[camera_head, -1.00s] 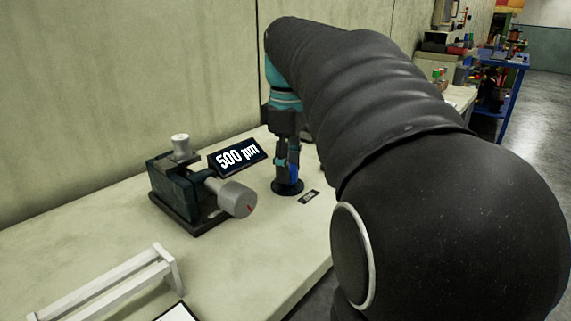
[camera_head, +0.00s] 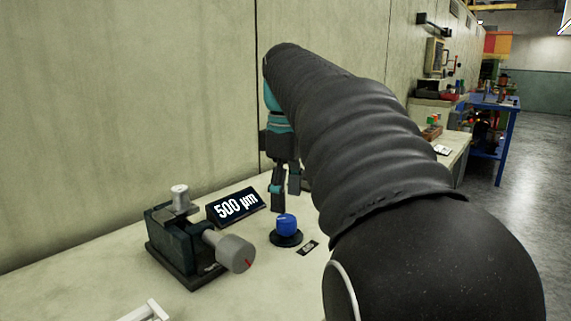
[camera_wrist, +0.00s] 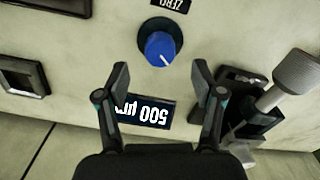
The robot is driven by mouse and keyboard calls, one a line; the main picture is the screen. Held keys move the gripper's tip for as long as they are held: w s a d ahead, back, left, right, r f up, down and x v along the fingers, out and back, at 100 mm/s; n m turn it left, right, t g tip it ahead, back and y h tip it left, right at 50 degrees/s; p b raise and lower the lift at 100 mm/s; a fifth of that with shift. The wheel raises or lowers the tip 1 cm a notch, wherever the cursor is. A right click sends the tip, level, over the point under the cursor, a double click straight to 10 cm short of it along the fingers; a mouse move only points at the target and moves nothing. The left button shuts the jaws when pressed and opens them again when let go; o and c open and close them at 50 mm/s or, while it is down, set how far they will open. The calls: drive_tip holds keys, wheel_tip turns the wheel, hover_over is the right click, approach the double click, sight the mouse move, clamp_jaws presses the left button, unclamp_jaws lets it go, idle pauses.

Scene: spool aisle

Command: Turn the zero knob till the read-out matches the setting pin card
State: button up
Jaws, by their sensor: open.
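The blue zero knob (camera_head: 286,224) stands on a round black base on the bench; a white pointer line on the knob shows in the wrist view (camera_wrist: 160,46). A small dark label (camera_head: 308,248), apparently reading ZERO, lies beside it.
A dark gauge block (camera_head: 175,243) with a grey cylinder (camera_head: 236,254) stands left of the knob, beside the read-out. A white stand (camera_head: 148,311) is cut off at the bottom. A dark square frame (camera_wrist: 22,77) lies on the bench. The wall is close behind.

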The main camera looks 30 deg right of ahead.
sight(287, 218)
wheel_tip(287, 218, up, 7)
idle(0.4)
idle(0.4)
